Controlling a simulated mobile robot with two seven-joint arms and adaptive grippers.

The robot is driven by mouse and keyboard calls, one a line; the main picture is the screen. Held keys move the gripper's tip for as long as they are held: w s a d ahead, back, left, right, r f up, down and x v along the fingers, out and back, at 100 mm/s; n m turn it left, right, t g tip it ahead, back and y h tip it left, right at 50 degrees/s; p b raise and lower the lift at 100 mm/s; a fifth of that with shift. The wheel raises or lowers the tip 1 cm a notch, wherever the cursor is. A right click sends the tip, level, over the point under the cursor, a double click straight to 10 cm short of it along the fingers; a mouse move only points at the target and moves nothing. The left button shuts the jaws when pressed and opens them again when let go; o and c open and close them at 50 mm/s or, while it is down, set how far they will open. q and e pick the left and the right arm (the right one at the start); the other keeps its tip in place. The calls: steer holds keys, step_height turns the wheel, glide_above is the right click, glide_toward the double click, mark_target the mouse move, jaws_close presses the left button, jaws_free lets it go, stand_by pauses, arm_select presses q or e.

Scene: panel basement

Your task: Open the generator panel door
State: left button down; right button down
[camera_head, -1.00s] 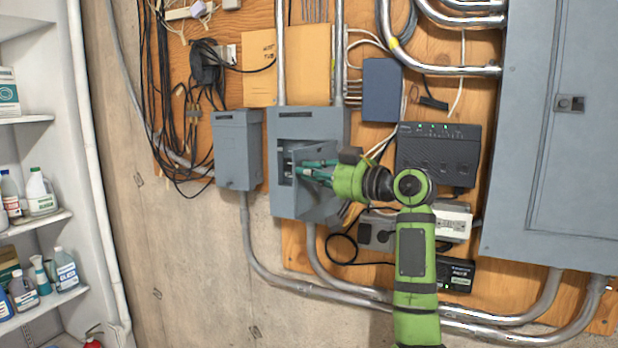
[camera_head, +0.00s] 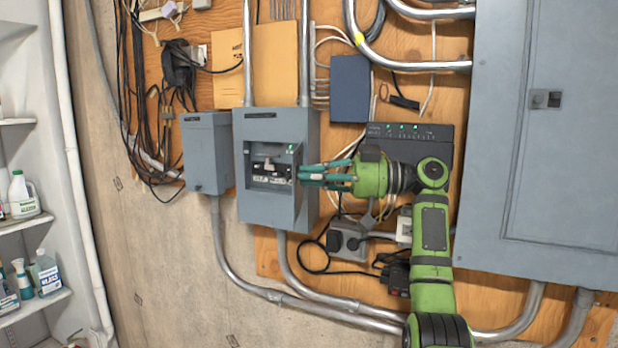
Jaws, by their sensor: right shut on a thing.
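The generator panel (camera_head: 255,212) is a grey box on the wall in the head view. Its front opening shows a dark recess with breaker switches (camera_head: 268,168). The small grey panel door (camera_head: 294,160) stands out at the right side of the opening, seen nearly edge-on and partly covered by the fingers. My right gripper (camera_head: 303,173), green with teal fingers, reaches in from the right and is shut on the door at its edge. The exact contact of the fingertips is too small to see. My left gripper is not in view.
A smaller grey box (camera_head: 205,155) sits left of the panel. A large grey cabinet (camera_head: 530,220) fills the right. Shelves with bottles (camera_head: 22,195) stand at left.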

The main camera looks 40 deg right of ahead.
stand_by(0.3)
steer(key=c, duration=1.3)
jaws_free()
steer(key=shift+w+a, duration=0.1)
steer(key=shift+o, duration=0.2)
steer(key=v, duration=0.7)
steer(key=shift+d, duration=0.25)
